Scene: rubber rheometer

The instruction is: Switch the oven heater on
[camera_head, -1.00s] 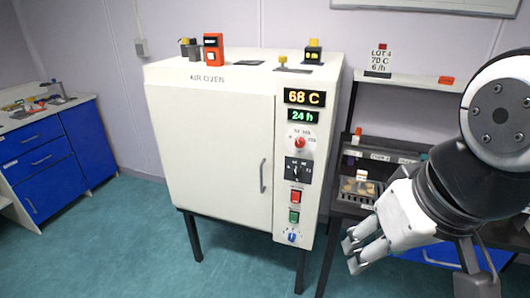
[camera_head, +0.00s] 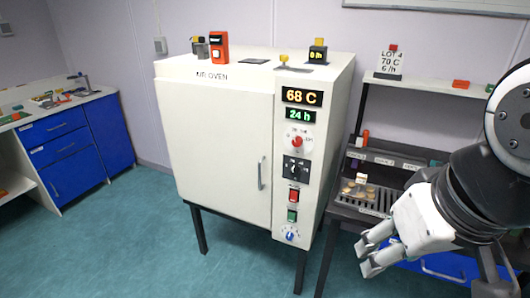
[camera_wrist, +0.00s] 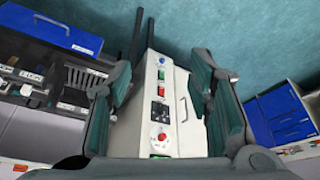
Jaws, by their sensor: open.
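The white air oven (camera_head: 215,140) stands on dark legs with its door shut. Its panel shows 68 C (camera_head: 302,96) and 24 h (camera_head: 300,115). Below are a red knob (camera_head: 297,142), a black dial (camera_head: 296,169), a red switch (camera_head: 293,196), a green switch (camera_head: 292,214) and a blue knob (camera_head: 290,234). I cannot read which is the heater's. My gripper (camera_head: 364,257) is open and empty, right of the oven and apart from it. In the wrist view the panel, upside down, shows between the fingers (camera_wrist: 160,75), with the red switch (camera_wrist: 161,75) and green switch (camera_wrist: 160,87).
A shelf rack (camera_head: 425,90) with small items stands right of the oven, behind my arm. Several small things, including an orange-red device (camera_head: 218,46), sit on the oven top. A blue cabinet (camera_head: 70,150) stands at the left. The floor (camera_head: 140,235) in front is clear.

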